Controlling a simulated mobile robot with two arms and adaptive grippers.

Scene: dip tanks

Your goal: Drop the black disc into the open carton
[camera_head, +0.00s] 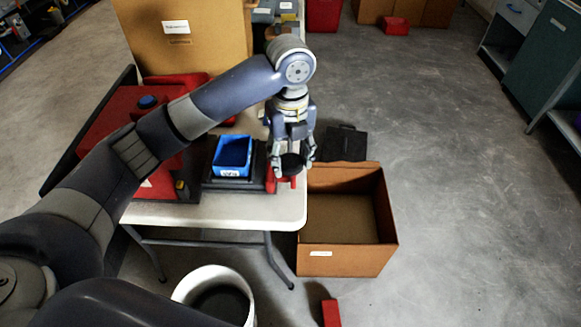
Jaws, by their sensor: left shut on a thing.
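My left gripper (291,158) points down above the right edge of the table, beside the open carton. It is shut on the black disc (291,164), which shows as a dark round shape between its fingers. The open carton (345,262) is a brown box standing on the floor at the right of the table, with its top open. The part of its inside that shows looks empty. The gripper and disc are up and to the left of the carton's opening. My right gripper is not in view.
The white table (255,211) holds a blue bin (232,156), red items and a large brown box (184,37). A white bucket (184,291) stands in front. A red block (331,313) and a black case (344,143) lie near the carton.

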